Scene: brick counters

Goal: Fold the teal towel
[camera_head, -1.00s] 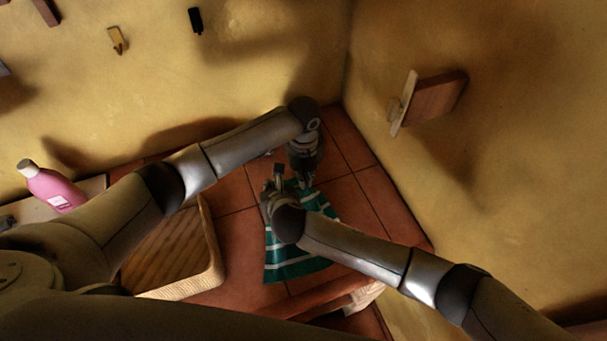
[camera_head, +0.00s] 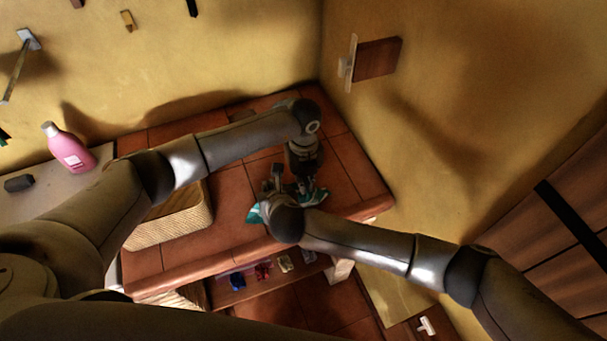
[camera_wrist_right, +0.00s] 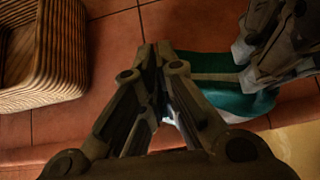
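The teal towel (camera_head: 254,215) lies on the red tile counter as a small folded patch, mostly hidden under my grippers in the head view. In the right wrist view the towel (camera_wrist_right: 236,100) shows teal with a pale stripe and a rounded fold by the counter's front edge. My right gripper (camera_head: 273,184) is at its left side; in the wrist view its fingertips (camera_wrist_right: 155,48) meet, with no cloth visible between the tips. My left gripper (camera_head: 307,190) is just right of it, pointing down at the towel; its fingertips (camera_wrist_right: 244,65) look apart over the cloth.
A wicker basket (camera_head: 175,230) stands left of the towel. A pink bottle (camera_head: 70,150) and a dark object (camera_head: 19,183) are on the pale counter at far left. Walls close off the back and right. A lower shelf (camera_head: 300,300) holds small items. Tiles behind the grippers are clear.

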